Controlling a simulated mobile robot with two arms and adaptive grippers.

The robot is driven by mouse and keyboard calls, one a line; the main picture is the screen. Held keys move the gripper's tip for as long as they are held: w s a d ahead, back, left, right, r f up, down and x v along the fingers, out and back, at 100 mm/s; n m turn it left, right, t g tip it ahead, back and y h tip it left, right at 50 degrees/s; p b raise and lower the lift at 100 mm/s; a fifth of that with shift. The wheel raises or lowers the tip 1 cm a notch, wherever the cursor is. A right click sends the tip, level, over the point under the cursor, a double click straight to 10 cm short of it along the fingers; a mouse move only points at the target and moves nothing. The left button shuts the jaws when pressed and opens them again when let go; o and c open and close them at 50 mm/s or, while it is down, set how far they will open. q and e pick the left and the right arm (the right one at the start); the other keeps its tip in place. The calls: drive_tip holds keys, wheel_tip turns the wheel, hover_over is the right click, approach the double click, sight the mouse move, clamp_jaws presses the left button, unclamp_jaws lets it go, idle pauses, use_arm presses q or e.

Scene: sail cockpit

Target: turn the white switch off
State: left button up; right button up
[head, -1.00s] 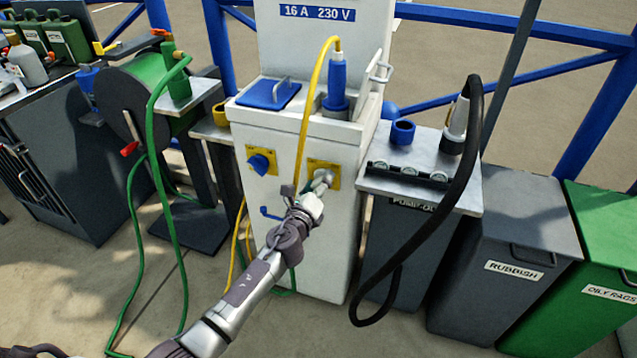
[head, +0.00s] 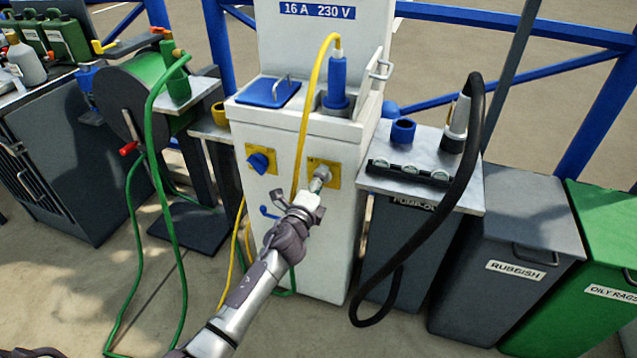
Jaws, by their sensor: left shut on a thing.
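The white power post (head: 330,250) stands in the middle of the head view, with two yellow switch plates on its front. The white switch (head: 322,174) is on the right yellow plate (head: 331,165), mostly hidden behind my gripper. My left gripper (head: 319,183) reaches up to it from below and is shut on it. The blue switch (head: 259,163) sits on the left yellow plate, apart from my gripper. My right gripper is not in view.
A yellow cable (head: 306,110) hangs from a blue plug (head: 337,82) close to my left gripper. A black hose (head: 447,205) loops down at the right, beside the pump-out unit (head: 398,245). The rubbish bin (head: 500,260) and green bin (head: 600,255) stand further right.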

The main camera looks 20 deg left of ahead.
use_arm(q)
drive_tip(key=shift+f+n, duration=0.1)
drive_tip(key=shift+n, duration=0.5)
drive_tip(key=n, duration=0.2)
drive_tip(key=shift+n, duration=1.3)
drive_tip(key=n+p, duration=0.1)
drive_tip(key=n, duration=0.3)
drive_tip(key=shift+f+n+p, duration=0.15)
drive_tip(key=shift+n+p, duration=0.35)
drive_tip(key=shift+n, duration=0.7)
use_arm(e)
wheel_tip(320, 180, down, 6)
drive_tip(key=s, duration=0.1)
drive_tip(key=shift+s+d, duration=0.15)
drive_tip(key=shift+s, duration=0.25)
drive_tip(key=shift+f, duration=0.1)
use_arm(q)
drive_tip(key=o, duration=1.1)
drive_tip(key=shift+o, duration=0.2)
drive_tip(key=shift+s, duration=0.15)
drive_tip(key=s, duration=1.1)
drive_tip(key=shift+s+a, duration=0.2)
drive_tip(key=shift+s, duration=0.2)
